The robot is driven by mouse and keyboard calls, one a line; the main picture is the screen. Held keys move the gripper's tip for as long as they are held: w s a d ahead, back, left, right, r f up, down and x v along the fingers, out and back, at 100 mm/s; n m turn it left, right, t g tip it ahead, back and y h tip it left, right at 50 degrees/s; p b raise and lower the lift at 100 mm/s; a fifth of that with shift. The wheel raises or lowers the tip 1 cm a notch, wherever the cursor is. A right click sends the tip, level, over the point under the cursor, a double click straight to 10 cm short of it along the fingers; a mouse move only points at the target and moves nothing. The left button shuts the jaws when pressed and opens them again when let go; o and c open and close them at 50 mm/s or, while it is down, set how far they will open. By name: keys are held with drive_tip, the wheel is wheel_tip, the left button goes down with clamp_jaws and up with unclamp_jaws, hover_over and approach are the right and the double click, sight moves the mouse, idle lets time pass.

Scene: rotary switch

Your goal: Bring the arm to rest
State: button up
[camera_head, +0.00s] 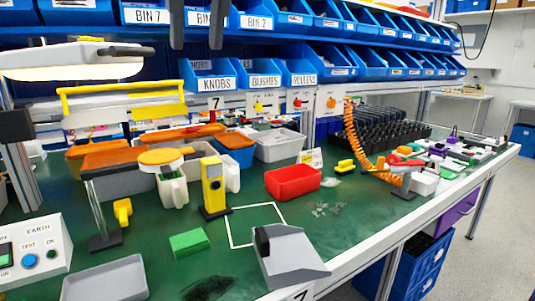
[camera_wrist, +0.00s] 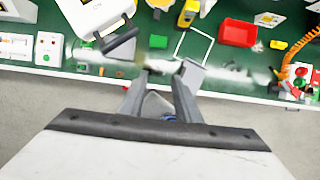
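My gripper (camera_head: 196,46) shows at the top of the head view as two dark fingers hanging apart in front of the blue bins. In the wrist view my gripper (camera_wrist: 161,76) has its two grey fingers spread, with nothing seen held between the tips. A grey sloped block (camera_head: 290,256) with a black upright part stands at the bench's front edge. It also shows in the wrist view (camera_wrist: 193,76), just beyond the right fingertip. I cannot tell whether it is the rotary switch.
The green bench (camera_head: 150,250) carries a red tray (camera_head: 292,182), a green block (camera_head: 189,243), a grey tray (camera_head: 107,281) and a yellow tester (camera_head: 213,186). A lamp (camera_head: 72,62) overhangs the left. Shelves of blue bins (camera_head: 210,80) line the back. Bare floor (camera_wrist: 270,125) lies before the bench.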

drive_tip(key=w+d+f+m+h, duration=0.1)
drive_tip(key=w+d+f+m, duration=0.3)
drive_tip(key=d+f+m, duration=0.6)
drive_tip(key=w+d+f+m, duration=0.4)
drive_tip(key=d+f+m, duration=0.6)
drive_tip(key=f, duration=0.1)
drive_tip(key=s+d+f+m, duration=0.3)
drive_tip(key=d+f+m, duration=0.3)
drive_tip(key=f, duration=0.4)
drive_tip(key=s+d+f+m, duration=0.3)
drive_tip(key=d+f+m, duration=0.2)
drive_tip(key=f+m, duration=0.4)
drive_tip(key=s+d+f+m+t+h, duration=0.1)
drive_tip(key=s+d+f+m, duration=0.2)
drive_tip(key=d+f+m, duration=0.3)
wheel_tip(320, 180, down, 5)
drive_tip(key=shift+d+f+m, duration=0.1)
drive_tip(key=shift+d+m, duration=0.2)
drive_tip(key=shift+m, duration=0.4)
